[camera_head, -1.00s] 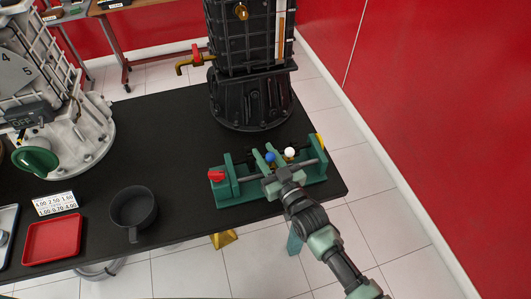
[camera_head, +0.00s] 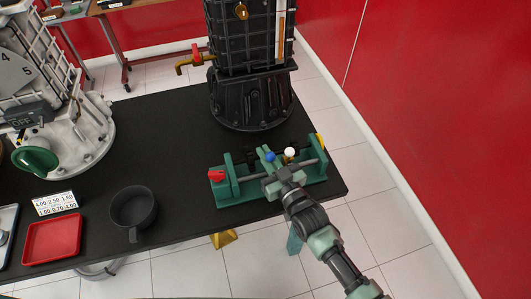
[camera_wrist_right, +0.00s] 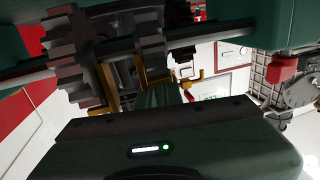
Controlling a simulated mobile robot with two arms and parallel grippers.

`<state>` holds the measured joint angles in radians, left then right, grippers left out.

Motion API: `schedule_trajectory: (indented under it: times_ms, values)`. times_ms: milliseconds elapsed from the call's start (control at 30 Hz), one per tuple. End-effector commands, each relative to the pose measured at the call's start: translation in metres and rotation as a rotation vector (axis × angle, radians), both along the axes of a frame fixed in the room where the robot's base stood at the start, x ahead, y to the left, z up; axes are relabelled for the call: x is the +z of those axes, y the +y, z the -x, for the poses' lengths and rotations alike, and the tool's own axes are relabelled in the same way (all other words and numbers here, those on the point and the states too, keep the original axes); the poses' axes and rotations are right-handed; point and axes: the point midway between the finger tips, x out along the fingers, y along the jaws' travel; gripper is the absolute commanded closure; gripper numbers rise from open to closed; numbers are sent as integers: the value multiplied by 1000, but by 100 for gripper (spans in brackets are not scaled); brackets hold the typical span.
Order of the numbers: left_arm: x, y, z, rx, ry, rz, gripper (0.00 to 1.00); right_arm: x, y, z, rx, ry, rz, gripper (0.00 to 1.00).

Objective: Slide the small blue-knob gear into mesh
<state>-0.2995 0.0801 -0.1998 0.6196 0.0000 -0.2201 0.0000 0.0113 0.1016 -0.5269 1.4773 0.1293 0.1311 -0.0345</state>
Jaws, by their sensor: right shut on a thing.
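The green gear stand (camera_head: 225,186) sits at the table's front right, with a shaft across it. The blue knob (camera_head: 270,156) sticks up near the stand's middle, and a white knob (camera_head: 289,151) stands just right of it. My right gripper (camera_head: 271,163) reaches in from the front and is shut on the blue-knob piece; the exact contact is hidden. In the right wrist view, a dark toothed gear (camera_wrist_right: 80,60) and another gear (camera_wrist_right: 147,40) sit close together, with yellowish forks by them. I cannot tell whether their teeth mesh. My left gripper is out of view.
A black ribbed engine housing (camera_head: 250,100) stands behind. A dark pot (camera_head: 133,208), a red tray (camera_head: 52,239) and a number card (camera_head: 55,203) lie left. The black tabletop between is clear.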

Motion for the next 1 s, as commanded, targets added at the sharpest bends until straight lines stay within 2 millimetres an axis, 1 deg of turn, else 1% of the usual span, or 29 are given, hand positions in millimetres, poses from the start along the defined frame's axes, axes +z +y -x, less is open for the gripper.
schedule_trajectory:
  times_ms: [33,667,767,900,1000]
  values:
    - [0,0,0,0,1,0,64,5,0,-2,-1,-10,-6,100]
    - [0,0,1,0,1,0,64,8,1,-2,-1,-15,-8,100]
    - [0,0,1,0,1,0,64,8,10,1,-1,-14,-11,100]
    - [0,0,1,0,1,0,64,8,35,9,-1,-13,-14,100]
    - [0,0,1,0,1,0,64,8,46,12,-1,-14,-12,100]
